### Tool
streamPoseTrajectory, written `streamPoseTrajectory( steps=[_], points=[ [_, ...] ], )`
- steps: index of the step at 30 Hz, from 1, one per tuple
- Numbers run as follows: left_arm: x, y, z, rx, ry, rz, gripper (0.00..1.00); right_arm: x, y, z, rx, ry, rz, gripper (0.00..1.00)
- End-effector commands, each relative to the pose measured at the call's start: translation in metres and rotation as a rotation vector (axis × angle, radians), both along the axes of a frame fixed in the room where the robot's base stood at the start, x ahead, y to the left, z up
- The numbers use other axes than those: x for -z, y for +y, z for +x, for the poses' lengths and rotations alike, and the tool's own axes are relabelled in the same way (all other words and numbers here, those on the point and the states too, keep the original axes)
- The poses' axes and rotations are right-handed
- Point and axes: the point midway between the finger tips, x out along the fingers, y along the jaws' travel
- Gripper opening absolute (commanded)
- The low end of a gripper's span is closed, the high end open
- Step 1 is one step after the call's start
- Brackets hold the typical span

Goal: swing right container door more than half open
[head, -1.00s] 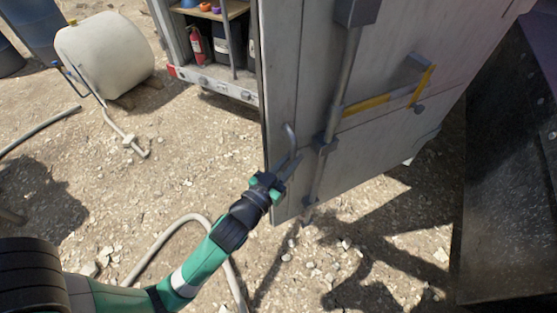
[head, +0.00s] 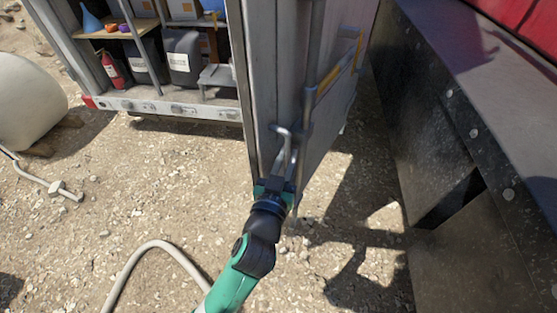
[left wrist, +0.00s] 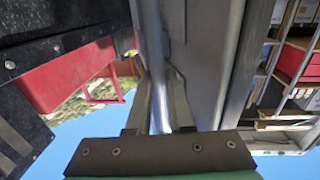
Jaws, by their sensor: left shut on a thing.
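The right container door (head: 262,85) is grey and stands swung out from the container, seen nearly edge-on in the head view. A bent metal handle (head: 284,138) sticks out near its lower free edge, beside a vertical locking bar (head: 309,80). My left gripper (head: 278,178) is shut on the handle. In the left wrist view the two fingers (left wrist: 160,105) close around a metal bar (left wrist: 155,60), with the door panel (left wrist: 215,60) just right of it. My right gripper is not in view.
The open container (head: 170,103) shows shelves, a red fire extinguisher (head: 112,68) and dark jerrycans (head: 183,57). A dark metal tank wall (head: 420,110) stands close right of the door. A hose (head: 150,248) lies on the gravel; a white tank (head: 25,100) is at left.

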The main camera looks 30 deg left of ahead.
Motion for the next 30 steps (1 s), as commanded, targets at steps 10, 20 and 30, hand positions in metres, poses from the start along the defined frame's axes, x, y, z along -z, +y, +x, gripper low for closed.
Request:
streamPoseTrajectory(
  steps=[10,20,30],
  points=[
    [0.003,0.001,0.0,-0.002,0.008,0.0,0.4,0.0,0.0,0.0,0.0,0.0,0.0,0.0],
    [0.002,0.0,-0.001,-0.001,0.004,0.0,0.5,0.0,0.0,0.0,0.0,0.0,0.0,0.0],
    [0.001,-0.016,-0.052,0.004,0.006,0.0,0.5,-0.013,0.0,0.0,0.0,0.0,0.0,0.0]
  ],
)
